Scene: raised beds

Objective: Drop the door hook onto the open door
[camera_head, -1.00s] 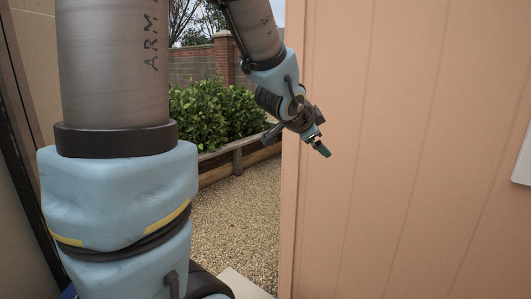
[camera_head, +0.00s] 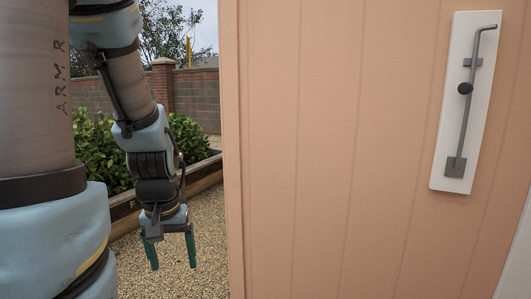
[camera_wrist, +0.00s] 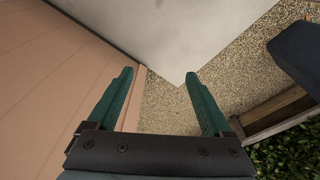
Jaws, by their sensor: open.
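The door hook (camera_head: 467,110) is a grey rod with a bent top, a dark knob near its middle and a square plate at its lower end. It stands almost upright against a white backing board (camera_head: 445,150) on the peach panelled door (camera_head: 320,150). My gripper (camera_head: 173,252) points down with its green fingers apart and empty, left of the door's edge and well away from the hook. The wrist view also shows the open gripper (camera_wrist: 158,92), with the peach boards (camera_wrist: 60,85) to its left. The hook does not show there.
Gravel (camera_head: 180,266) lies below my gripper. A timber-edged raised bed (camera_head: 125,215) with green shrubs (camera_head: 187,140) stands behind it, before a brick wall (camera_head: 197,100). In the wrist view a pale slab (camera_wrist: 180,35) lies beyond the fingers.

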